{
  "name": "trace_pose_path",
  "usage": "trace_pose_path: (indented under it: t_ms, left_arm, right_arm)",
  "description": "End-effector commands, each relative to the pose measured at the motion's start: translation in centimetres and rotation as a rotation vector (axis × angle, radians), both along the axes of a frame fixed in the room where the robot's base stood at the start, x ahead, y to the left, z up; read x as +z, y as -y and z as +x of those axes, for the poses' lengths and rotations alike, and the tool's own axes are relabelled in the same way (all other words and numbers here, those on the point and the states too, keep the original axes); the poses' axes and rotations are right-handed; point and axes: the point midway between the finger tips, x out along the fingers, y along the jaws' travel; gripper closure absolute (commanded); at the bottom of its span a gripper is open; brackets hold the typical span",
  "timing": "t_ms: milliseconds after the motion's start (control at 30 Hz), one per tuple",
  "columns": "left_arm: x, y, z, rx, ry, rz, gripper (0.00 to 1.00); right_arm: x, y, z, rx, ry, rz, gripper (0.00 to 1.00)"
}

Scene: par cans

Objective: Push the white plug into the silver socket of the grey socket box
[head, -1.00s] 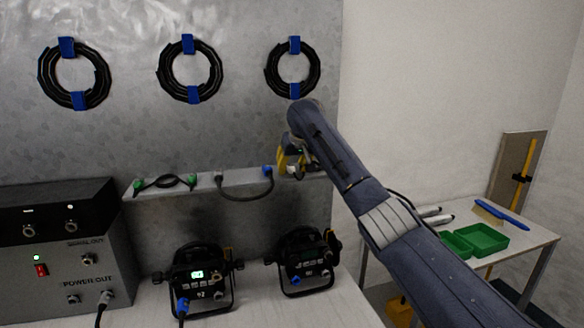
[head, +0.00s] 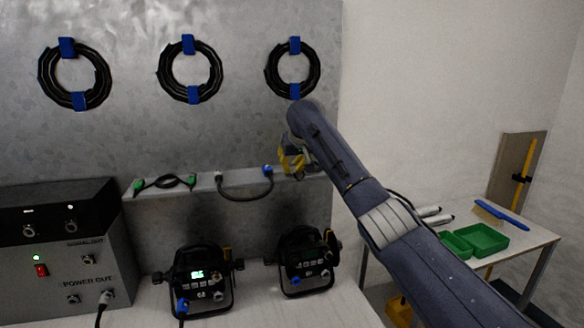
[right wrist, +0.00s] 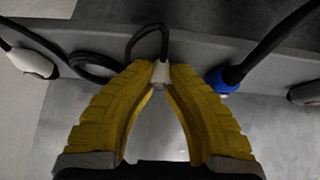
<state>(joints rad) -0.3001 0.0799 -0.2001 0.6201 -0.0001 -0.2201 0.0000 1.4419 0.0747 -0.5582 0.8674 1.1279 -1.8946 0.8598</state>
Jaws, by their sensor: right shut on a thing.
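My right gripper (head: 294,163) is at the right end of the ledge on the metal wall. In the right wrist view, its yellow fingers (right wrist: 162,82) are shut on a white plug (right wrist: 160,72) with a looped black cable behind it. The plug is mostly hidden in the head view. A grey box (head: 60,268) with silver sockets and the label POWER OUT stands at the far left, well apart from the gripper. One lower silver socket (head: 73,299) looks empty; a cable plug sits in the one beside it. My left gripper is not in view.
The ledge (head: 205,184) carries a green-ended cable (head: 165,182) and a blue-ended cable (head: 245,195). Two black lamps (head: 202,280) (head: 303,262) stand on the bench below. Cable coils hang above. A side table with green trays (head: 484,238) is at right.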

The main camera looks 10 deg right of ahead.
Motion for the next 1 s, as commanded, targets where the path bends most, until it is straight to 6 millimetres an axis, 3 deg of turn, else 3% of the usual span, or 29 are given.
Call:
trace_pose_path:
  t_ms: [333,1000]
  left_arm:
    - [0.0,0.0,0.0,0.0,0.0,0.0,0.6]
    - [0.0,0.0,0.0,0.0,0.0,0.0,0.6]
  right_arm:
    - [0.4,0.0,0.0,-0.001,-0.002,0.0,1.0]
    - [4.6,0.0,0.0,0.0,-0.001,0.0,1.0]
